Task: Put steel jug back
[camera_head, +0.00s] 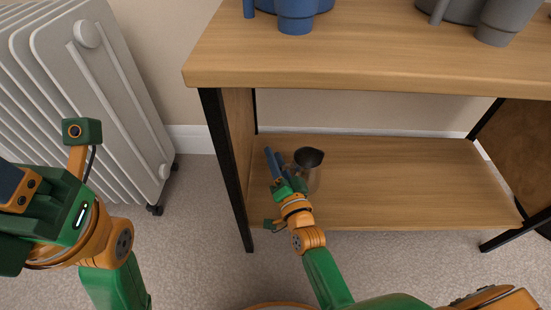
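The steel jug (311,172) stands upright at the left end of the wooden lower shelf (410,185) in the head view, its dark mouth facing up. My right gripper (275,161) reaches in from below, with its blue fingers close beside the jug's left side. The fingers are small and close together; whether they hold a handle or touch the jug cannot be made out. My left gripper (8,184) is at the left edge, away from the shelf and partly cut off, so its fingertips are not clear.
The wooden upper top (350,65) overhangs the lower shelf and carries a blue container (296,22) and grey ones (505,18). A black leg (228,170) stands just left of my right gripper. A white radiator (90,100) is at left. The lower shelf is clear right of the jug.

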